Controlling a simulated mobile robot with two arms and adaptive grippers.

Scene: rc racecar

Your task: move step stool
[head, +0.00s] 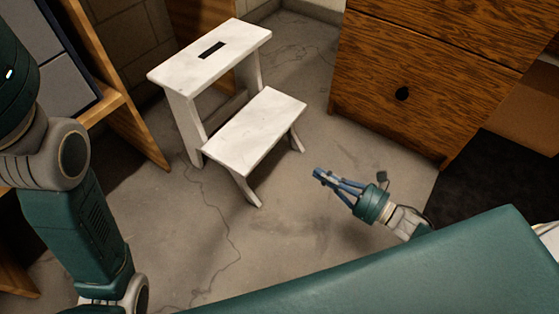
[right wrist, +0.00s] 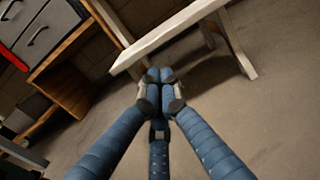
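A white two-step stool (head: 255,130) stands upright on the floor in the head view, with a dark slot in its top step (head: 212,50). My right gripper (head: 318,174) is to the right of the stool's lower step, apart from it. In the right wrist view the fingertips of my right gripper (right wrist: 159,76) are together with nothing seen between them. Part of the white stool (right wrist: 175,35) shows beyond the fingertips there. My left arm comes in at the left of the head view; its gripper is out of view.
A brown wooden cabinet (head: 400,70) with a dark knob stands at the right behind the stool. A wooden shelf unit (head: 120,110) stands at the left; it also shows in the right wrist view (right wrist: 65,65). Bare concrete floor (head: 200,235) lies in front of the stool.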

